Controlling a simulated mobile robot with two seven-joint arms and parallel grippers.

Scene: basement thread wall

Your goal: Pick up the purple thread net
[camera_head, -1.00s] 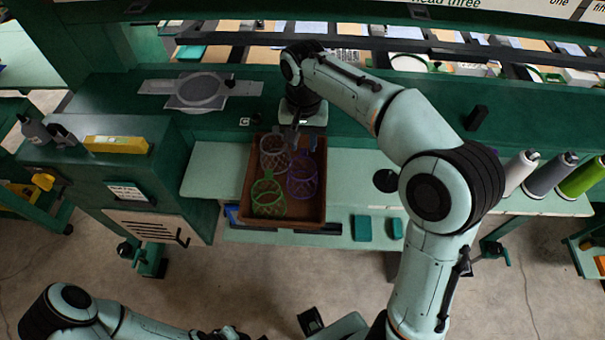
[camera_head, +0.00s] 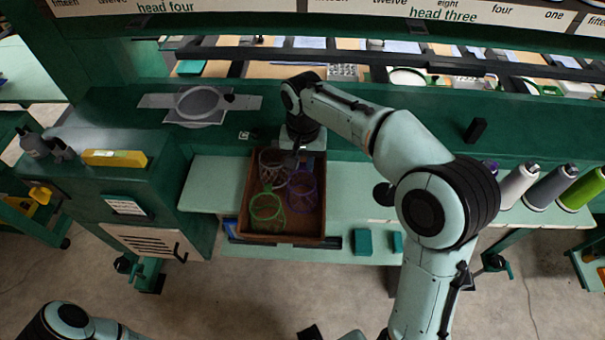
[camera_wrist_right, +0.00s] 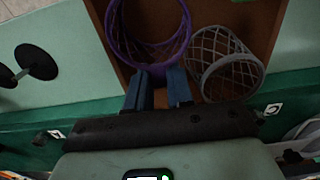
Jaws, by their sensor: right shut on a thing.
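The purple thread net (camera_head: 303,198) is a round open-mesh basket in the brown box, at its right side in the head view. In the right wrist view its purple rim (camera_wrist_right: 153,70) lies between the fingers of my right gripper (camera_wrist_right: 158,86), which is shut on it. In the head view my right gripper (camera_head: 297,152) reaches into the box from the back edge. The net still appears down in the box; I cannot tell whether it touches the bottom. My left gripper is out of frame; only part of the left arm shows at lower left.
The brown box (camera_head: 247,202) also holds a grey net (camera_head: 270,162) and a green net (camera_head: 266,208), close beside the purple one. It stands on a pale green shelf (camera_head: 345,190). Thread cones (camera_head: 552,187) stand at right. A yellow item (camera_head: 114,158) lies on the left cabinet.

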